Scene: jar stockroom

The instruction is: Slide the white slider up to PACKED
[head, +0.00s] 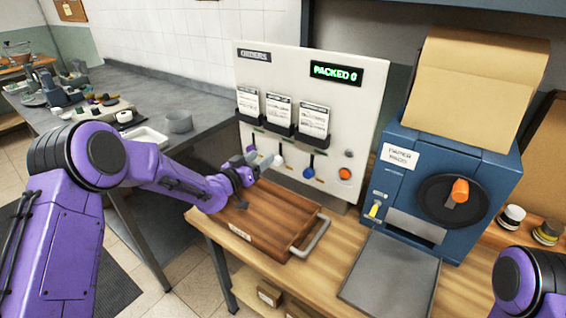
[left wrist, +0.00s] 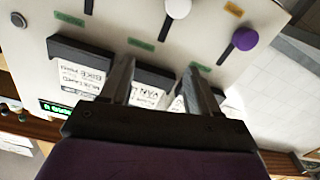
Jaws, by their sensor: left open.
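The white slider (head: 280,161) sits low on the pale upright panel (head: 372,112), between a purple slider and a blue slider (head: 308,172). In the left wrist view the white slider's round knob (left wrist: 178,8) is at the top edge, with the purple knob (left wrist: 244,39) to its right. My left gripper (head: 250,166) is open and empty, just left of the white slider in the head view. Its fingers (left wrist: 160,68) appear apart from the knob. A green display (head: 336,73) reads PACKED 0. My right gripper is out of view.
Card holders (head: 280,127) stick out above the sliders. A wooden board with a metal handle (head: 310,236) lies below the panel. A blue machine (head: 466,155) with an orange-knobbed crank stands to the right. A grey counter (head: 190,90) is at the left.

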